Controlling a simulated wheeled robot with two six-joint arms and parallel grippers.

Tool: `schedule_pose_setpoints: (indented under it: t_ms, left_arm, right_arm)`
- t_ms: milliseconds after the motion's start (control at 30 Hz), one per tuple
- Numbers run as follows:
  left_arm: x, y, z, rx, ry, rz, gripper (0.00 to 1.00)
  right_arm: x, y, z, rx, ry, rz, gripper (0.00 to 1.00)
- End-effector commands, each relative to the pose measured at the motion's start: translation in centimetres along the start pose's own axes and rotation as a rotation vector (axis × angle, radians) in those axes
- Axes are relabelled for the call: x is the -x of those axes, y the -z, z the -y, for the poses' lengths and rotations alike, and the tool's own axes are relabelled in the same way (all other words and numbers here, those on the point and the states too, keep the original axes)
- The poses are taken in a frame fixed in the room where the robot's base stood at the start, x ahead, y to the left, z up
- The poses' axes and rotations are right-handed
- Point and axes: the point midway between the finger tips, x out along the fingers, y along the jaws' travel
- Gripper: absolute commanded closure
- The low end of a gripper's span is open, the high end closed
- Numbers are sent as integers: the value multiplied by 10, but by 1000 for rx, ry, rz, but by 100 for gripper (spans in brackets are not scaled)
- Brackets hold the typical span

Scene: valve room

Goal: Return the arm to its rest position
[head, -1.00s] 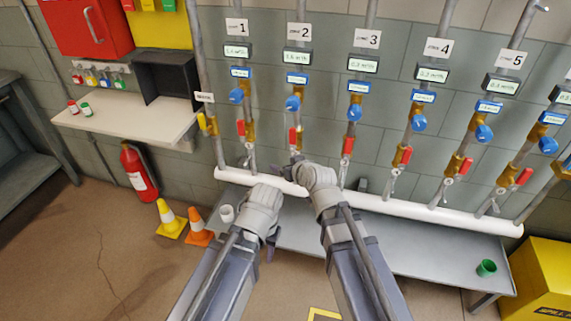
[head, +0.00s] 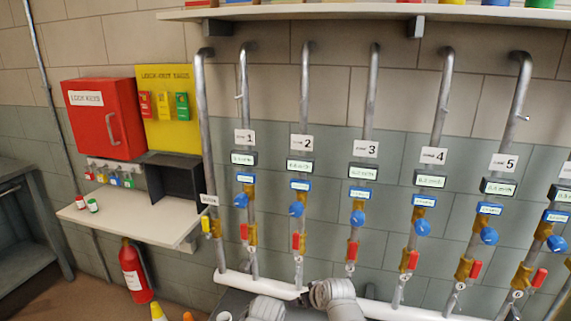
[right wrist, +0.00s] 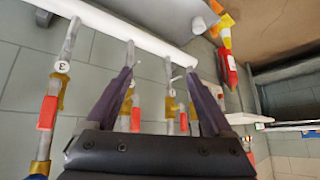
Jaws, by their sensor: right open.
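My two arms come in at the bottom edge of the head view, with only their grey wrist parts showing. The left wrist part (head: 265,308) lies in front of the white pipe (head: 240,281). The right wrist part (head: 335,295) is just to its right, also in front of the pipe. My right gripper (right wrist: 160,82) shows in the right wrist view with its two dark fingers spread and nothing between them. Valve pipes with red levers (right wrist: 136,118) are behind the fingers. The left gripper's fingers are outside the frame.
Several numbered pipes with blue knobs (head: 296,209) and red levers (head: 296,241) line the wall. A red lock box (head: 92,120) and a small shelf (head: 125,217) are at left. A red extinguisher (head: 135,272) stands below. An upper shelf (head: 380,14) runs along the top.

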Motion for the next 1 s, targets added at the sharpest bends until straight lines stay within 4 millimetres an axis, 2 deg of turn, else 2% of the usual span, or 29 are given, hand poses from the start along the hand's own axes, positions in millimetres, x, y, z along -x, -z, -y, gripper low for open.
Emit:
schedule_pose_setpoints:
  t_ms: [33,200,567,600,1000]
  left_arm:
    - [0,0,0,0,0,0,50]
    - [0,0,0,0,0,0,50]
    - [0,0,0,0,0,0,50]
    - [0,0,0,0,0,0,50]
    - [0,0,0,0,0,0,50]
  right_arm:
    - [4,-19,-12,-28,-18,72,14]
    - [19,-71,-37,-113,-70,279,14]
    - [62,-148,-72,-274,-185,599,14]
    - [60,-146,-60,-244,-175,602,14]
    - [62,-156,9,-55,-155,679,14]
